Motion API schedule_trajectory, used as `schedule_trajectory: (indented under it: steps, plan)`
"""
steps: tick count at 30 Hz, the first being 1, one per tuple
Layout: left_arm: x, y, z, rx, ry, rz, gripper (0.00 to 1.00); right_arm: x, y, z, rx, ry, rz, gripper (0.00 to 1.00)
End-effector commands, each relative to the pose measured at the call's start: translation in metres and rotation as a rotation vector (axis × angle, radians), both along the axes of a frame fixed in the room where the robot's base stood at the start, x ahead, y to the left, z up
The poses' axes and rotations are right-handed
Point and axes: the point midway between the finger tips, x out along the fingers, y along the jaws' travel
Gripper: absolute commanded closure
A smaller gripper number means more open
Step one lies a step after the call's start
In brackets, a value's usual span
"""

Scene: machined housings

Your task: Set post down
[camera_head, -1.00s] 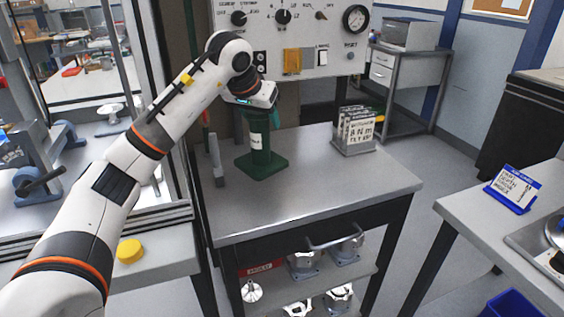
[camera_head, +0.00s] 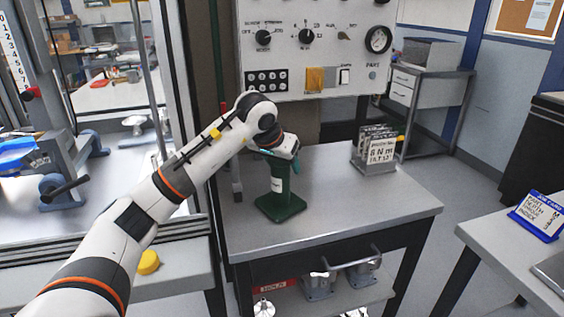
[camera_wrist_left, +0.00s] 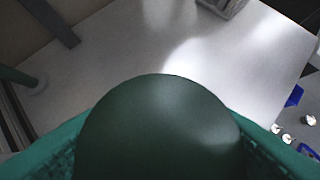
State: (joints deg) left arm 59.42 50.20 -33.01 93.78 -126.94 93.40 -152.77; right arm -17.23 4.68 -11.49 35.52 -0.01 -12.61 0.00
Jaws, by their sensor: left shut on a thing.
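The dark green post (camera_head: 281,192) with a square foot stands upright over the grey bench top (camera_head: 385,208), near its left side. Its foot appears to rest on the surface, though a small gap cannot be ruled out. My left gripper (camera_head: 277,160) is at the post's top, shut on it. In the left wrist view the rounded green top of the post (camera_wrist_left: 160,120) fills the lower middle, between the teal fingers. My right gripper is not in view.
A holder with printed cards (camera_head: 374,152) stands at the bench's back right. A control panel (camera_head: 310,45) is behind. A slim grey upright (camera_head: 236,178) stands left of the post. The bench's front and right are clear.

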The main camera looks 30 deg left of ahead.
Motion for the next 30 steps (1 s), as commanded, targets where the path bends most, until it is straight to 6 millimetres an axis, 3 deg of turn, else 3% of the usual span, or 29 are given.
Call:
schedule_trajectory:
  steps: [1,5,16,30]
  plan:
    - [0.000,0.000,-0.002,0.001,0.001,0.001,0.41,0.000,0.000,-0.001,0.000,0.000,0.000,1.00]
    - [0.000,0.000,-0.001,0.001,0.001,0.001,0.21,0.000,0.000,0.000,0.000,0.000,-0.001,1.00]
    - [-0.002,0.000,0.005,0.001,-0.001,0.001,0.21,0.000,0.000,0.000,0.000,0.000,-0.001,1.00]
    - [-0.050,-0.003,0.082,0.003,-0.004,0.000,0.21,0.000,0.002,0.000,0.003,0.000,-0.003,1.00]
